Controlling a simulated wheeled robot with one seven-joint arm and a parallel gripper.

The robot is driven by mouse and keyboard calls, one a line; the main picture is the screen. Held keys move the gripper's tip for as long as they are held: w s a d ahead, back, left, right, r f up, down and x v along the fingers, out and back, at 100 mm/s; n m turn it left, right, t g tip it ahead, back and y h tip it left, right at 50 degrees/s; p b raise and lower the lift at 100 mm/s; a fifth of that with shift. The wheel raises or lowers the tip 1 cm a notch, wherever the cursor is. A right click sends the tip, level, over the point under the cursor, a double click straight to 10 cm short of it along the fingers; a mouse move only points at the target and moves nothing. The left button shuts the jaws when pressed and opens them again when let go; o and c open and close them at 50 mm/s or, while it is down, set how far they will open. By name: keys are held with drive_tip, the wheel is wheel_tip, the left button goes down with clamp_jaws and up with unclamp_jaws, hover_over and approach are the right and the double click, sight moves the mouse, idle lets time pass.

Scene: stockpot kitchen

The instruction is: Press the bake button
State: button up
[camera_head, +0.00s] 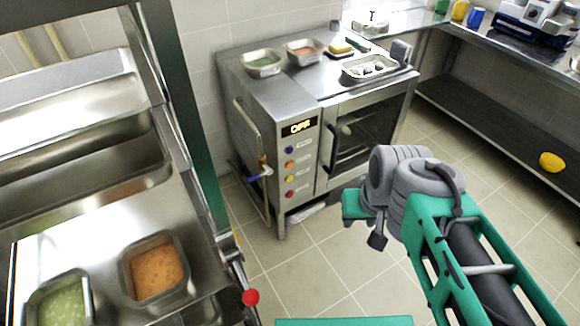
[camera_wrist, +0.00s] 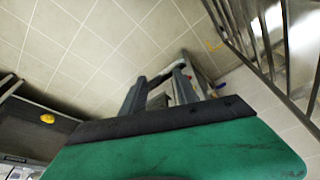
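The oven (camera_head: 262,110) is a steel cabinet with a glass door, and its display (camera_head: 299,127) reads OFF. Below the display is a column of round buttons: blue (camera_head: 290,149), orange (camera_head: 290,165), yellow (camera_head: 290,178) and red (camera_head: 290,194). Their labels are too small to read, so I cannot tell which is bake. My arm comes in from the lower right of the head view, its wrist in front of the oven's lower right, apart from the buttons. My gripper (camera_wrist: 162,88) shows in the wrist view, its fingers apart and nothing seen held. The head view hides the fingers.
Food pans (camera_head: 261,64) and a tray (camera_head: 368,68) sit on the oven top. The oven door has a dark vertical handle (camera_head: 332,150). A steel counter with food containers (camera_head: 155,270) stands at left. A yellow bowl (camera_head: 552,162) is at right. Tiled floor is clear before the oven.

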clamp_jaws()
idle(1.5)
